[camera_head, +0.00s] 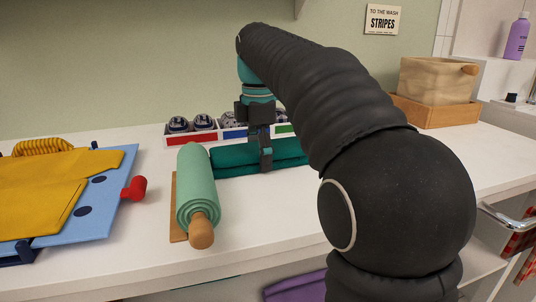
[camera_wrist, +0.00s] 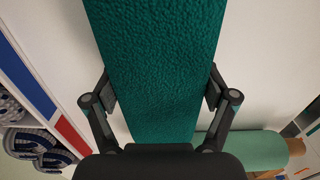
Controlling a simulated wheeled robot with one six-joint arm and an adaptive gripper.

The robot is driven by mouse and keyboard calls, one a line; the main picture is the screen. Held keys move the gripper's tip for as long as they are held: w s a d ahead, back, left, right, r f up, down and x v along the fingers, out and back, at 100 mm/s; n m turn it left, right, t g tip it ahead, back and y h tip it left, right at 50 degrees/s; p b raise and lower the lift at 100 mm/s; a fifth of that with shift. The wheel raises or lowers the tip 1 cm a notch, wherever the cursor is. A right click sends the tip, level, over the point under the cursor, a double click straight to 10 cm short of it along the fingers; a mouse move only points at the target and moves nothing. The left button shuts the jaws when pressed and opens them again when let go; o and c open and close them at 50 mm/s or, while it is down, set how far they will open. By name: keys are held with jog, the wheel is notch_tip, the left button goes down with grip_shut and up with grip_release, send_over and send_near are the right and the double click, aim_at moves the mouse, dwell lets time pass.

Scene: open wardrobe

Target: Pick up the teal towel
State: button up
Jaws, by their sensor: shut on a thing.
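The teal towel (camera_head: 232,158) is a folded, dark green-blue bundle behind and to the right of the mint roll. It fills the middle of the wrist view (camera_wrist: 155,55). My gripper (camera_head: 265,158) comes down over it from above, with one finger showing on the near side. In the wrist view my gripper (camera_wrist: 161,88) has a finger on each side of the towel, shut on it. The towel is at or very near the countertop; I cannot tell whether it touches. My arm hides what lies to the right of the towel.
A mint roll with a wooden handle (camera_head: 197,185) lies close left of the towel. A divided tray (camera_head: 192,139) with rolled socks stands behind it. A blue folding board (camera_head: 105,205) with yellow cloth is at left. A wooden box (camera_head: 432,112) is at right. A sign (camera_head: 382,20) reads "STRIPES".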

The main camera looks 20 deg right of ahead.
jog(key=shift+o, duration=1.4)
jog(key=shift+c, duration=1.4)
notch_tip(320, 180, up, 5)
jog(key=p, duration=0.5)
jog(key=shift+c, duration=0.3)
jog(key=shift+r+p, duration=0.8)
jog(key=shift+r, duration=0.25)
